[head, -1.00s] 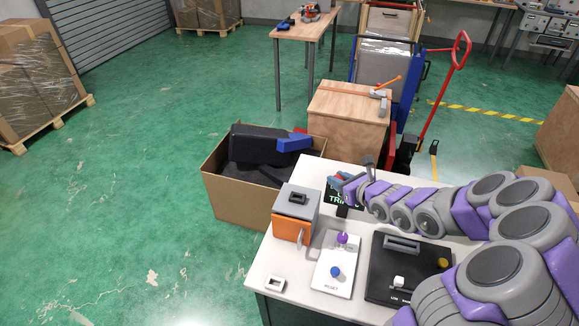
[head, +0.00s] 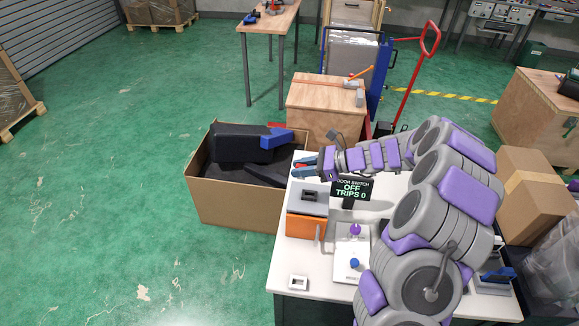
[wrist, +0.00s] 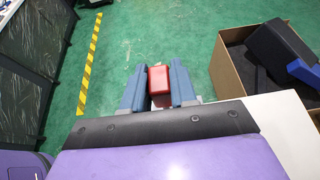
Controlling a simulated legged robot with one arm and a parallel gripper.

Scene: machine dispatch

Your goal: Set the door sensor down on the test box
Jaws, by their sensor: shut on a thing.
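My gripper (head: 304,166) points left over the far left part of the white table. In the wrist view, its two blue-grey fingers (wrist: 159,88) are shut on a red block (wrist: 159,79), which I take to be the door sensor. The block is partly hidden between the fingers. The grey-and-orange box (head: 304,226), which looks like the test box, stands near the table's left edge. A dark frame-like piece (head: 311,195) is on its grey top. In the head view, my gripper appears just beyond this box; its height above the table is unclear.
A small display (head: 352,189) reading OFF, TRIPS 0 stands right of the box. A white panel (head: 349,258) with purple and blue knobs and a small white frame (head: 299,282) lie nearer. An open cardboard carton (head: 235,205) with dark foam adjoins the table's left side.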

